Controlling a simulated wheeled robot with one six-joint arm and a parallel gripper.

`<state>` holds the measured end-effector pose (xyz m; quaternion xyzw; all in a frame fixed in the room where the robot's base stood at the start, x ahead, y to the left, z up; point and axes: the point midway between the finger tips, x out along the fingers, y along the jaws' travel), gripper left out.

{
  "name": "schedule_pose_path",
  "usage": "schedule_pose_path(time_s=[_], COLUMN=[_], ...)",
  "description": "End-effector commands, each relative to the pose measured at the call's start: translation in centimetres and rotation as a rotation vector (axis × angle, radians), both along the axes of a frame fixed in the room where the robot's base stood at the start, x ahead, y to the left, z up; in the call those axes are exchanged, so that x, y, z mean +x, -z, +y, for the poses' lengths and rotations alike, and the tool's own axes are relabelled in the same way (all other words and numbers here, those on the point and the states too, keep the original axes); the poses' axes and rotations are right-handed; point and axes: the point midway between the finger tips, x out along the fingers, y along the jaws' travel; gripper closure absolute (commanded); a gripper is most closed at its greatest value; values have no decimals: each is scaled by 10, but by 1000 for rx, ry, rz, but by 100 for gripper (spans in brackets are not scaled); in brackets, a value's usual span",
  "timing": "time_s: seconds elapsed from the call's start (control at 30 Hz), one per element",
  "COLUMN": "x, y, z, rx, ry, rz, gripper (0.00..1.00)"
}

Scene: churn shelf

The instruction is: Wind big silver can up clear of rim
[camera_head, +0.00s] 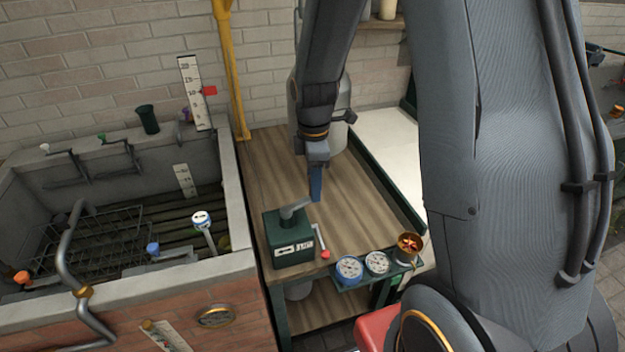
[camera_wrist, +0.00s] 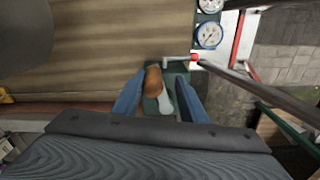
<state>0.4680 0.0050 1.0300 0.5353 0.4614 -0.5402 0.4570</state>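A big silver can (camera_head: 342,112) stands at the back of the wooden bench, largely hidden behind my arm. A dark grey round shape at the top left of the wrist view may be it; I cannot tell. A green box (camera_head: 290,240) at the bench's front has a grey lever (camera_head: 296,208) on top and a small crank with a red knob (camera_head: 324,254) at its side. My gripper (camera_head: 316,194) points down at the lever's end. In the wrist view its blue fingers (camera_wrist: 160,80) are apart, either side of the lever's brown grip (camera_wrist: 153,82).
A stone trough (camera_head: 232,190) with a raised rim, wire rack and several taps stands left of the bench. Round gauges (camera_head: 349,269) and a brass cup (camera_head: 409,245) sit at the bench's front edge. A yellow post (camera_head: 231,75) rises behind. The bench middle is bare.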

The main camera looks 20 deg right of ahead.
Motion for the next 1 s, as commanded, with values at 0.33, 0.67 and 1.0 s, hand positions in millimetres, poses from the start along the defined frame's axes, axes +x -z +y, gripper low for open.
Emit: schedule_pose_path(time_s=[0.33,0.67,1.0], x=[3,5,2], y=[-2,-35,-74], z=[-2,-1,-1], rx=[0,-1,-1], ry=[2,1,1], rz=[-7,-11,-6], gripper=[56,56,56])
